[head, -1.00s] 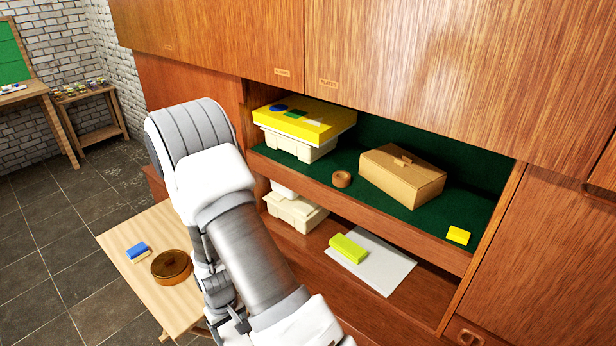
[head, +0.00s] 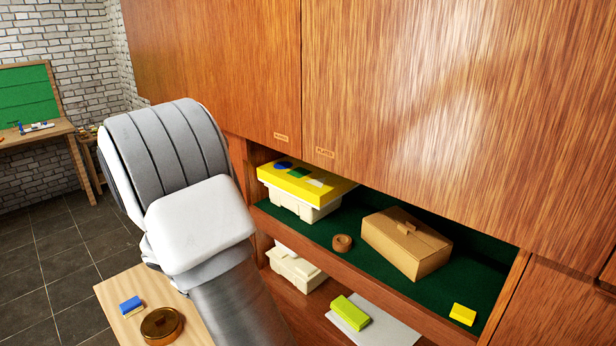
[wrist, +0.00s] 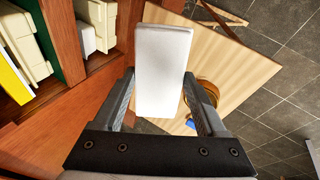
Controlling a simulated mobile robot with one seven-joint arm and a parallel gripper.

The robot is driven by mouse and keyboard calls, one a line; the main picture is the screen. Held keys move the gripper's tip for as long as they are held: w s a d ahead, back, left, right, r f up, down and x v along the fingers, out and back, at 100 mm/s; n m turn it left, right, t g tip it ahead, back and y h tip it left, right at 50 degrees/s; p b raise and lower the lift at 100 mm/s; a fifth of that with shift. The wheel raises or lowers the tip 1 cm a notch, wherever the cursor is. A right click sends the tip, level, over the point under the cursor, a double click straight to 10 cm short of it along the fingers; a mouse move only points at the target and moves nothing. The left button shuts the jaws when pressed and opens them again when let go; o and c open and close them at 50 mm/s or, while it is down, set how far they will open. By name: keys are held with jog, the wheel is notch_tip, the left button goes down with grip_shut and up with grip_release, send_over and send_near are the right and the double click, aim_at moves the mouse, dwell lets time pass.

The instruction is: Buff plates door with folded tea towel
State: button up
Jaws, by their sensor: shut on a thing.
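The plates door (head: 430,110) is the large wood-grained upper door at right in the head view, with a small plates label at its lower left corner. It is closed, and a pale sheen shows on its surface. In the wrist view my gripper (wrist: 160,85) is shut on a smooth white block-shaped thing, which I take to be the folded tea towel (wrist: 163,60). The towel sticks out beyond the fingers, above the pale table and clear of the door. In the head view my arm hides the gripper and towel.
The green-lined shelf (head: 350,255) below the door holds a cardboard box (head: 405,240), a wooden ring (head: 342,243), a yellow block (head: 462,314) and a yellow-topped white bin (head: 305,207). A pale table (head: 115,295) bears a round amber tin (head: 161,325) and blue sponge (head: 130,305).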

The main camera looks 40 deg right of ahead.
jog(key=w+d+r+m+t+h+p, duration=0.1)
jog(key=d+r+h, duration=0.3)
jog(key=r, duration=0.9)
jog(key=d+r+t+h+p, duration=0.15)
jog(key=d+r, duration=0.45)
jog(key=r, duration=0.6)
jog(key=w+d+r+m+t+h+p, duration=0.15)
jog(key=d+r, duration=0.45)
jog(key=r, duration=0.7)
jog(key=s+d+r+m+g+h+p, duration=0.15)
jog(key=s+r, duration=0.35)
jog(key=r, duration=0.6)
jog(key=s+d+r+m+g+h, duration=0.1)
jog(key=s+r+g+h, duration=0.15)
jog(key=s+r, duration=0.55)
jog(key=s+d+r+m+g+h+p, duration=0.1)
jog(key=s+r+m+g+h, duration=0.15)
jog(key=r, duration=1.05)
jog(key=shift+n+t, duration=0.35)
jog(key=shift+n, duration=0.1)
jog(key=shift+d+p, duration=0.65)
jog(key=shift+d, duration=2.2)
jog(key=shift+d, duration=0.9)
jog(key=s+b, duration=0.3)
jog(key=s, duration=0.3)
jog(key=shift+s+d, duration=0.25)
jog(key=shift+d, duration=0.1)
